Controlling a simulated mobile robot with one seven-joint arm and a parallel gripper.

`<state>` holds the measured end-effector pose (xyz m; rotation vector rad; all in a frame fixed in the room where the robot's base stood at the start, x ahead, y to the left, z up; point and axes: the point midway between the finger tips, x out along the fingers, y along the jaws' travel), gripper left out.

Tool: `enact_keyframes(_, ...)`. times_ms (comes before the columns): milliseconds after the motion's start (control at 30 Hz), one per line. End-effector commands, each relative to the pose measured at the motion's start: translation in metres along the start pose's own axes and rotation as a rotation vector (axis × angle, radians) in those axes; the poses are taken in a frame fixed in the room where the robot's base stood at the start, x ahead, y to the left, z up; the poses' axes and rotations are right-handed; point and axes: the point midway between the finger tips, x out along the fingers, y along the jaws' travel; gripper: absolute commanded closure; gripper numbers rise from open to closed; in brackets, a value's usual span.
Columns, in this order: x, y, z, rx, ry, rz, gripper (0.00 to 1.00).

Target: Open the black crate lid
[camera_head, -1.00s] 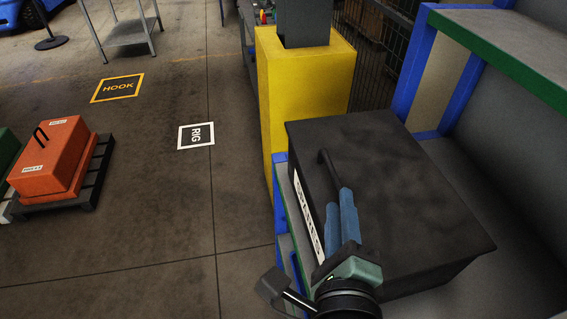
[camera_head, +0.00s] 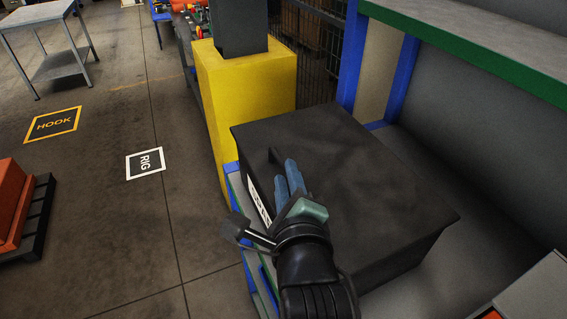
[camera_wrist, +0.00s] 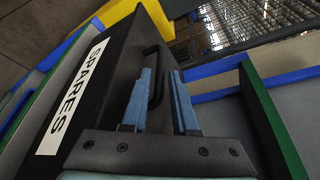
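The black crate (camera_head: 350,190) stands on the bench with its dark lid (camera_head: 365,165) lying flat and shut. A white "SPARES" label (camera_head: 258,203) is on its left side. A dark arched handle (camera_head: 273,156) rises at the lid's label-side edge. The handle also shows in the wrist view (camera_wrist: 155,85), seen between the two blue fingers. My gripper (camera_head: 287,172) is open, with its fingers apart in the wrist view (camera_wrist: 160,85) and close around the handle. I cannot tell whether either finger touches it. The fingers and wrist hide part of the handle and crate edge.
A yellow post (camera_head: 245,95) stands just behind the crate. A green-edged shelf (camera_head: 480,40) on blue uprights is at right. A grey box (camera_head: 540,295) is at the lower right. An orange weight (camera_head: 12,200) sits on a dark pallet at left.

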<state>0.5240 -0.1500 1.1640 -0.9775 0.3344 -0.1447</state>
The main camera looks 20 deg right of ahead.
Motion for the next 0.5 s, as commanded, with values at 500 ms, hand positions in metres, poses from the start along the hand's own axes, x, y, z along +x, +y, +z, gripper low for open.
enact_keyframes(500, 0.042, 0.001, 0.000, -0.001, -0.001, 0.000, 0.73)
